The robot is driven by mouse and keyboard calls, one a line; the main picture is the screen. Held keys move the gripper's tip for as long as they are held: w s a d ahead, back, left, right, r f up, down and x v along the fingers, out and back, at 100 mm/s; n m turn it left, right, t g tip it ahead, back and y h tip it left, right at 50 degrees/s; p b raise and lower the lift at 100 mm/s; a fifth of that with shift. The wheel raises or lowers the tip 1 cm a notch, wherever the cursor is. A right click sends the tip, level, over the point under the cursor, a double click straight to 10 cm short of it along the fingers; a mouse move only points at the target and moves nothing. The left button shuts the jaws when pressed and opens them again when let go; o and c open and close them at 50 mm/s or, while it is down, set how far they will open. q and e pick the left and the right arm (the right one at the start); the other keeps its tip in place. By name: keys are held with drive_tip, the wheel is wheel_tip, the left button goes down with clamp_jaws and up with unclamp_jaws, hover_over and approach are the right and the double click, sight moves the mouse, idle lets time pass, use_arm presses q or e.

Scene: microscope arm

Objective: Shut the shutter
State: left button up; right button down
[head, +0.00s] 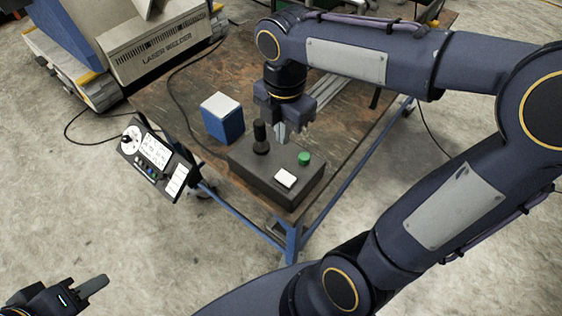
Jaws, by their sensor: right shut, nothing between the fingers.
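A dark control box (248,172) sits on the near end of the worn table. On its top are a black upright knob or stick (260,138), a green round button (304,158) and a white square switch (285,178). I cannot tell which part is the shutter. My right gripper (280,132) points down over the back of the box, just right of the black stick; its fingers are shut and empty. Whether they touch the box is unclear.
A blue box with a white top (222,117) stands left of the control box. A tilted panel with dials and labels (155,160) hangs off the table's left side. A laser welder (160,50) stands behind at left. Cables (172,85) run along the table's left edge.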

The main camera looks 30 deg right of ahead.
sight(281, 176)
drive_tip(key=shift+w+n, duration=0.3)
drive_tip(key=shift+n, duration=0.2)
drive_tip(key=shift+f, duration=0.15)
wheel_tip(281, 176, down, 14)
drive_tip(key=shift+r+b, duration=0.1)
drive_tip(key=shift+b, duration=0.25)
